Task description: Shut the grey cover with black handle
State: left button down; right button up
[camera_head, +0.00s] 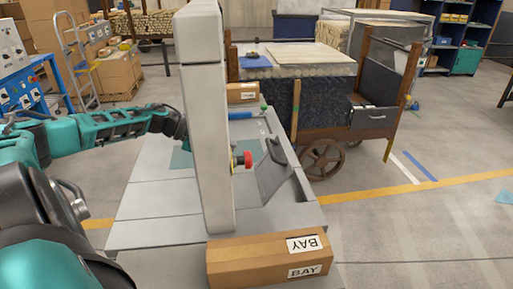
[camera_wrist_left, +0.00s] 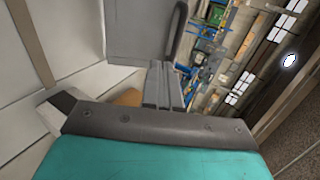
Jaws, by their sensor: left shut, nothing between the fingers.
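The grey cover (camera_head: 272,178) stands tilted open on the right part of the grey bench (camera_head: 150,230), to the right of a tall grey post. A grey panel (camera_wrist_left: 135,25) with a curved black handle (camera_wrist_left: 178,30) shows in the left wrist view, just beyond the fingers; it looks like the same cover. My left arm reaches in from the left and its gripper is hidden behind the post in the head view. In the left wrist view my left gripper (camera_wrist_left: 163,72) is shut and empty. I cannot tell whether it touches the panel. My right gripper does not show.
The tall post (camera_head: 207,130) blocks the middle of the head view. A red knob (camera_head: 243,160) sits beside the cover. A cardboard box marked BAY (camera_head: 250,262) lies at the bench's near end. A wheeled cart (camera_head: 330,105) stands behind to the right.

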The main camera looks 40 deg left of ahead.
pick_arm(q)
jog(key=w+d+f+b, duration=0.2)
jog(key=w+d+b, duration=0.1)
jog(key=w+d, duration=0.2)
jog(key=shift+w+d, duration=0.15)
jog(key=shift+w, duration=0.6)
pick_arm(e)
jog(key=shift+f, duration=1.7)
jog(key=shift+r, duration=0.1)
